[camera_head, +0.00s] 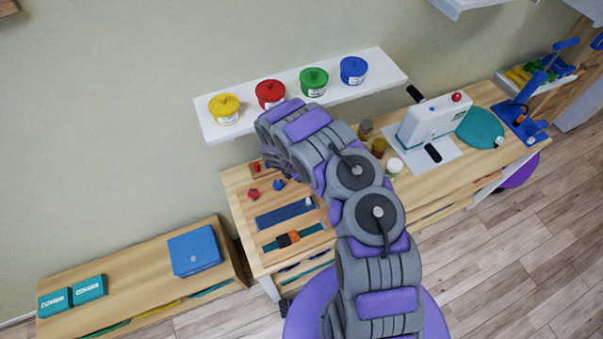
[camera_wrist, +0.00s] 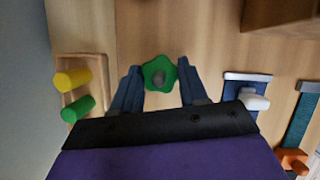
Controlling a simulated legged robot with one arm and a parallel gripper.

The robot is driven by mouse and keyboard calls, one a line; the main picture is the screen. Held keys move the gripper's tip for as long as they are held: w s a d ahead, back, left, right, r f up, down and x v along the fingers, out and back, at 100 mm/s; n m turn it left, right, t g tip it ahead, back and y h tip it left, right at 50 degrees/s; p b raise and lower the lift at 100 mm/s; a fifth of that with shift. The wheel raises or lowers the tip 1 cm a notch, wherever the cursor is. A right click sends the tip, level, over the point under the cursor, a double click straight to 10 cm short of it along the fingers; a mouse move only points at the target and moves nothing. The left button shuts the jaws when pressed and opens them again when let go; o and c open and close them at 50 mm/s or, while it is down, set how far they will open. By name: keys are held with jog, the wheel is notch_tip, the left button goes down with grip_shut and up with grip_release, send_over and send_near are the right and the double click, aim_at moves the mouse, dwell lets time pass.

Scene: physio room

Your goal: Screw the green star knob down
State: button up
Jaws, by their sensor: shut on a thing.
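The green star knob (camera_wrist: 158,66) shows in the wrist view, between the two fingers of my gripper (camera_wrist: 160,78). My gripper is shut on it, with one finger at its left side and one at its right. A grey round centre shows on top of the knob. Whatever is under the knob is hidden by it. In the head view my arm covers the green knob and the gripper.
In the wrist view, a wooden holder (camera_wrist: 67,60) with yellow and green pegs is left; a blue board with a white handle (camera_wrist: 254,101) is right. In the head view, red (camera_head: 253,194) and blue knobs (camera_head: 278,185) sit on the bench, below a shelf (camera_head: 218,131) of coloured tubs.

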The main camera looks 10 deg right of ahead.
jog(key=shift+w+r, duration=0.15)
jog(key=shift+w, duration=0.05)
jog(key=o, duration=0.8)
jog(key=shift+a, duration=0.1)
jog(key=shift+o, duration=1.4)
jog(key=shift+s, duration=0.15)
jog(key=shift+a+r, duration=0.25)
jog(key=shift+r, duration=0.25)
jog(key=shift+s+a+r, duration=0.3)
jog(key=shift+a+r, duration=0.5)
jog(key=shift+a, duration=0.05)
jog(key=s+a, duration=0.1)
jog(key=a, duration=0.2)
jog(key=s+a, duration=0.2)
jog(key=a, duration=0.1)
jog(key=s+a, duration=0.1)
jog(key=a, duration=0.3)
jog(key=shift+s+f, duration=0.1)
jog(key=shift+s, duration=0.15)
